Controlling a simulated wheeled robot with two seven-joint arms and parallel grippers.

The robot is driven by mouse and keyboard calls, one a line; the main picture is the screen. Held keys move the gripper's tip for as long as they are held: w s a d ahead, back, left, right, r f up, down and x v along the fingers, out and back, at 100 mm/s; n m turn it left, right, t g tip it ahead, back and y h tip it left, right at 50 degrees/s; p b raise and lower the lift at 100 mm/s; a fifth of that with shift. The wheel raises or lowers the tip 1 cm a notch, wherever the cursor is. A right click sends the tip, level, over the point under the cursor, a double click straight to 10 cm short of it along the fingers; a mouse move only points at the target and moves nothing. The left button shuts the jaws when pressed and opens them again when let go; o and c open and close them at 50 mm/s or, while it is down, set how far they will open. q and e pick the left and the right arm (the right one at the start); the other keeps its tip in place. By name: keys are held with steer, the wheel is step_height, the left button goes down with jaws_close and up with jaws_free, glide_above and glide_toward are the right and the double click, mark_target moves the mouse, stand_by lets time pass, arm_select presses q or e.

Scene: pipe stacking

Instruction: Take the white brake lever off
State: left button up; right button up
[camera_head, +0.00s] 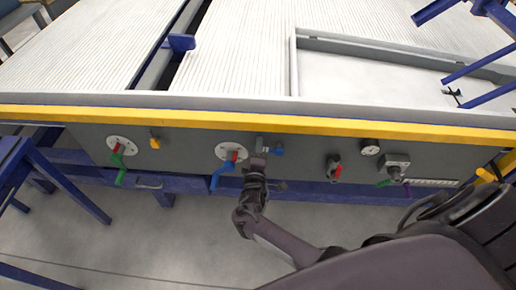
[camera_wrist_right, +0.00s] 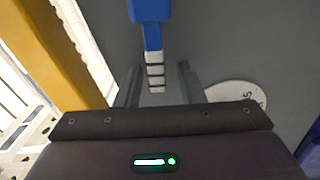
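My right gripper (camera_head: 258,160) is at the front panel, between a round white dial plate (camera_head: 232,151) and a small blue-tipped lever (camera_head: 277,150). In the right wrist view the gripper (camera_wrist_right: 158,84) is open, its two dark fingers apart. The lever, with a blue handle (camera_wrist_right: 150,12) and a pale banded stem (camera_wrist_right: 156,76), reaches between the fingers, with gaps visible on both sides. I cannot make out a lever that is clearly all white. My left gripper is not in view.
A yellow rail (camera_head: 200,114) runs above the grey panel. Other controls are a red-green lever (camera_head: 118,160) on a plate, a yellow lever (camera_head: 154,140), a red-handled valve (camera_head: 334,168), and a gauge (camera_head: 370,147). Blue frame beams lie below.

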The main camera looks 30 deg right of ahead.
steer(key=v, duration=0.8)
steer(key=shift+p, duration=0.3)
steer(key=shift+w, duration=0.15)
stand_by(0.8)
